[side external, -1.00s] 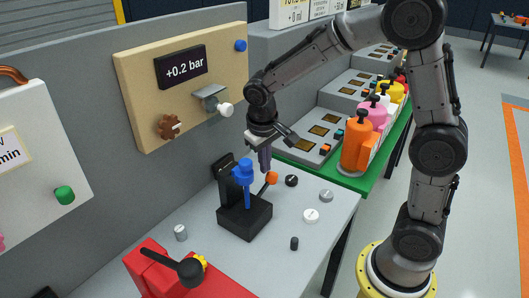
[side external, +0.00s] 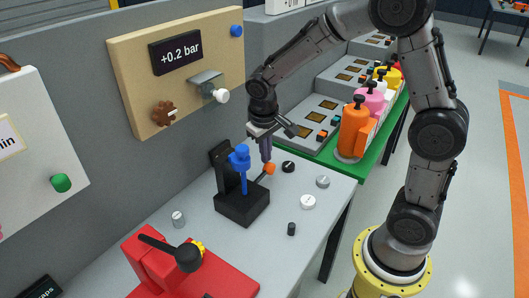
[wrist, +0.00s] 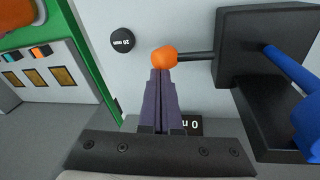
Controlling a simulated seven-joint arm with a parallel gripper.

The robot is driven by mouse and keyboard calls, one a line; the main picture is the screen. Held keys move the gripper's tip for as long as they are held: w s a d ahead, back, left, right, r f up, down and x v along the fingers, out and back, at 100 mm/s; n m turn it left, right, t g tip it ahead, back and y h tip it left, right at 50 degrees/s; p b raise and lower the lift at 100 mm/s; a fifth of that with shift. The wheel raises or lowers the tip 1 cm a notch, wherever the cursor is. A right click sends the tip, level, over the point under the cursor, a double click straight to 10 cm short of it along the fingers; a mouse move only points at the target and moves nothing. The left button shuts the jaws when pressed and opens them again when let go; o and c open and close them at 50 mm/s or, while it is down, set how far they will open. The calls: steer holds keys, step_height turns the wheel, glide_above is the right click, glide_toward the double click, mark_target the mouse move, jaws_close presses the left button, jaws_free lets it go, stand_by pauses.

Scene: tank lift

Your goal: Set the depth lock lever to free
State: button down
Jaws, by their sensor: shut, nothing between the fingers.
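The depth lock lever is a short dark rod with an orange knob (side external: 269,169), sticking out from the side of a black stand (side external: 243,207) that carries a blue upright part (side external: 241,170). In the wrist view the orange knob (wrist: 165,57) sits right at the tips of my gripper, and the rod runs right into the black block (wrist: 236,48). My gripper (side external: 267,158) points down with its fingers together, next to the knob. In the wrist view the closed fingers (wrist: 161,72) hold nothing; whether they touch the knob I cannot tell.
Small round weights, one black (side external: 288,166), one grey (side external: 322,181) and one white (side external: 308,202), lie on the grey bench. A red device with a black lever (side external: 185,258) stands at the front left. A panel reading +0.2 bar (side external: 178,57) is behind.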

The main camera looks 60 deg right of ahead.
steer(key=s+r+t, duration=0.1)
steer(key=s+r, duration=0.3)
steer(key=r, duration=1.1)
steer(key=s+a+f+n+t+y, duration=0.1)
steer(key=s+a, duration=0.1)
steer(key=s, duration=0.6)
steer(key=s+a+f+n+t+y, duration=0.1)
steer(key=s+a+f+t, duration=0.1)
steer(key=s, duration=0.6)
steer(key=shift+s+a+n+t, duration=0.3)
steer(key=shift+a, duration=0.1)
